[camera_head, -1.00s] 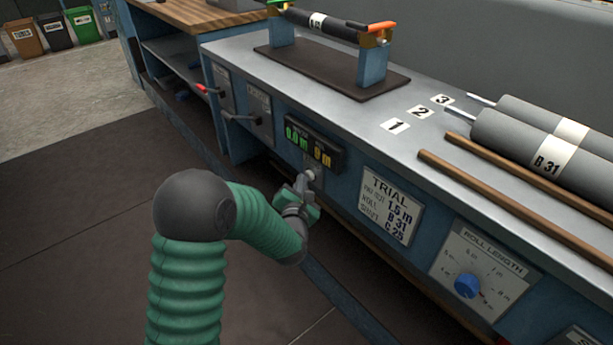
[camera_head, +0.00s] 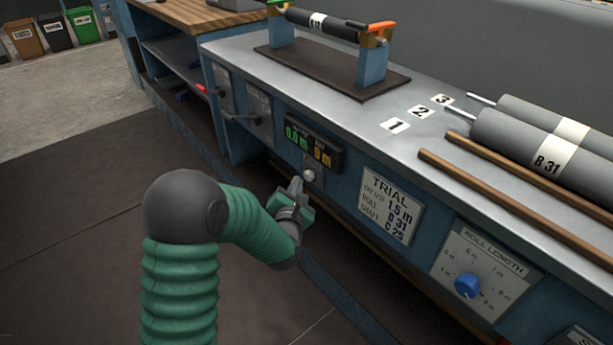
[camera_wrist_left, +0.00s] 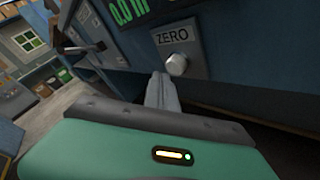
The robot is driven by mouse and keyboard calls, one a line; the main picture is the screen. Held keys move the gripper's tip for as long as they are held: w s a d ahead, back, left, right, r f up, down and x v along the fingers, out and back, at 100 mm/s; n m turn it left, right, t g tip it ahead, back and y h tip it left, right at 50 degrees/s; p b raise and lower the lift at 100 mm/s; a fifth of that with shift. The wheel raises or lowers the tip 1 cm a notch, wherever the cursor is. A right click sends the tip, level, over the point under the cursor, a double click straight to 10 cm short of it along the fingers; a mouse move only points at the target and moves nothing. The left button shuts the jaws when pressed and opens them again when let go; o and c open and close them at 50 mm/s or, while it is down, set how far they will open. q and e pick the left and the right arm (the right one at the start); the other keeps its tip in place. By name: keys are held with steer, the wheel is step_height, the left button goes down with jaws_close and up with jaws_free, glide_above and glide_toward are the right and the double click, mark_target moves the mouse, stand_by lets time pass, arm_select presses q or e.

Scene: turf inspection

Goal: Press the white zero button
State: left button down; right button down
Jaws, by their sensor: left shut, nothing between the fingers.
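The white zero button (camera_head: 309,175) is a small round knob on a grey plate under the green and yellow display (camera_head: 314,148) on the bench front. In the left wrist view the button (camera_wrist_left: 177,64) sits below the label ZERO (camera_wrist_left: 172,36). My left gripper (camera_head: 296,184) is shut and empty, just left of and below the button in the head view. In the left wrist view its fingertips (camera_wrist_left: 161,78) are just left of and below the button, and a small gap seems to show between them. My right gripper is not in view.
A TRIAL card (camera_head: 391,205) and a roll length dial with a blue knob (camera_head: 467,285) are on the bench front to the right. Lever handles (camera_head: 240,118) stick out to the left. Grey rolls (camera_head: 540,140) lie on top. The floor before the bench is clear.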

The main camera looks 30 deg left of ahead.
arm_select(q)
steer(key=s, duration=0.1)
steer(key=s+a, duration=0.1)
steer(key=s, duration=0.1)
steer(key=s+a, duration=0.1)
steer(key=shift+s, duration=0.35)
steer(key=shift+d, duration=0.1)
stand_by(0.7)
